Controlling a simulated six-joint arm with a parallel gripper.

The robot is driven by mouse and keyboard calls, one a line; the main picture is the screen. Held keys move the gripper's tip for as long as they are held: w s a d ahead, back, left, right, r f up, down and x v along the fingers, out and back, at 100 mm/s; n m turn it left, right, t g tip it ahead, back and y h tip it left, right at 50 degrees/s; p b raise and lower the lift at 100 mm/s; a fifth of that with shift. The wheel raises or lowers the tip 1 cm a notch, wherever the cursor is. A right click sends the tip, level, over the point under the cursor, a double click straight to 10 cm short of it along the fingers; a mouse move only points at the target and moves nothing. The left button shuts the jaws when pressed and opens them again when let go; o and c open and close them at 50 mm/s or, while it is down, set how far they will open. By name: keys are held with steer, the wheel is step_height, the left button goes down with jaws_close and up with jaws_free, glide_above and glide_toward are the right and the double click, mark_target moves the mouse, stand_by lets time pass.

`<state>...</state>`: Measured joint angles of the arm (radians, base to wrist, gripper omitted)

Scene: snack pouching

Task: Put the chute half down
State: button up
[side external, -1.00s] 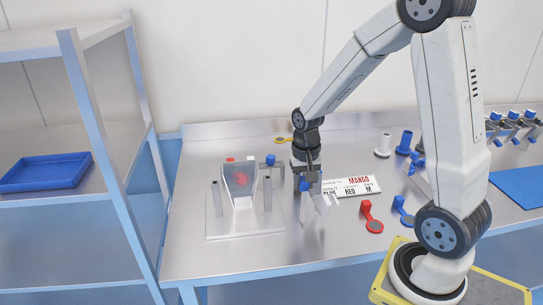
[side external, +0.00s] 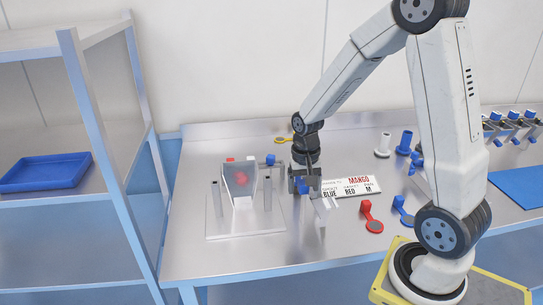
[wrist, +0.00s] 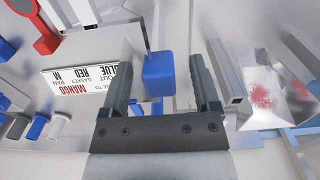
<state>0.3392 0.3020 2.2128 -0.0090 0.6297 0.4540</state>
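The chute half, a bright bent metal piece (side external: 322,209) with a blue grip block (side external: 302,186), stands on or just above the bench right of the metal fixture; which of these I cannot tell. My gripper (side external: 305,184) points down at the block. In the wrist view, my gripper (wrist: 164,88) has its two fingers apart on either side of the blue block (wrist: 158,75), with a visible gap at least on the right. The fixture's clear chute-like half (side external: 240,182) stands on a plate (side external: 245,224), with red pieces showing in it.
An order card (side external: 351,187) lies right of my gripper. Red (side external: 371,216) and blue (side external: 402,210) tagged parts lie at the front right. White and blue spouts (side external: 403,143) stand behind. A blue tray (side external: 45,171) sits on the left shelf.

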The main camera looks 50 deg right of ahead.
steer(key=shift+r, duration=3.9)
steer(key=s+a+f+n+t, duration=0.2)
steer(key=s+a+f+n, duration=0.2)
steer(key=a+n, duration=0.5)
steer(key=shift+s+a+f+t, duration=0.2)
steer(key=shift+a+f+t, duration=0.1)
steer(key=shift+a+f, duration=0.9)
